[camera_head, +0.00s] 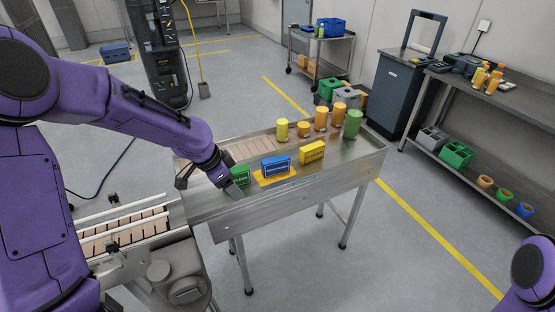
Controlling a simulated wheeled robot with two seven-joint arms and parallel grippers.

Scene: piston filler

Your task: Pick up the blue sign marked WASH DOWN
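The blue sign (276,165) stands upright on a small yellow base or mat (262,182) near the front edge of the steel table. Its white lettering is too small to read. A green sign (241,176) stands to its left and a yellow sign (312,152) to its right. My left gripper (233,191) is over the table's left part, beside the green sign and apart from the blue one. Its fingers are small and partly hidden, so I cannot tell whether they are open. My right gripper is out of view; only part of my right arm shows at bottom right.
Several yellow and green containers (321,118) stand along the table's back. A conveyor (122,235) adjoins at the left. A steel bench (500,115) and a dark cabinet (402,92) stand at the right. The table front right of the signs is clear.

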